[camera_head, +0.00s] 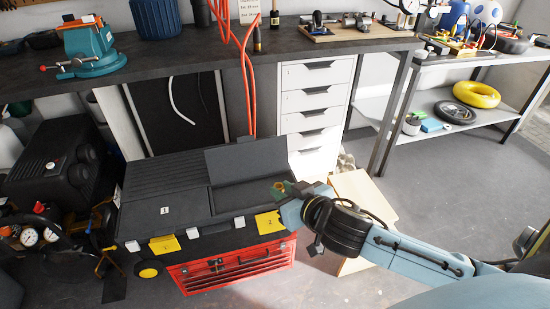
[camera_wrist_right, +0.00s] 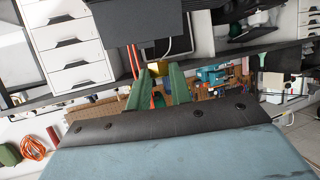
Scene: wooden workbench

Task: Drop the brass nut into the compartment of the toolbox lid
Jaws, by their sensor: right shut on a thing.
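The black toolbox lid (camera_head: 165,190) is at the lower left in the head view, above a red drawer section. Its right compartment (camera_head: 240,197), by the yellow latch marked 2, has its flap (camera_head: 245,163) raised. My right gripper (camera_head: 281,187) is at the right end of this compartment, seemingly above it; the exact height is unclear. Its green fingers are shut on the small brass nut (camera_wrist_right: 159,75), which shows as a yellowish piece between the fingertips in the right wrist view. In the head view the nut is mostly hidden by the fingers. My left gripper is out of view.
The workbench (camera_head: 190,52) with a teal vise (camera_head: 88,47) stands behind the toolbox. Orange hoses (camera_head: 250,90) hang down behind the lid. A white drawer unit (camera_head: 313,105) is behind right. A black compressor (camera_head: 60,160) is at the left. Floor is clear at front right.

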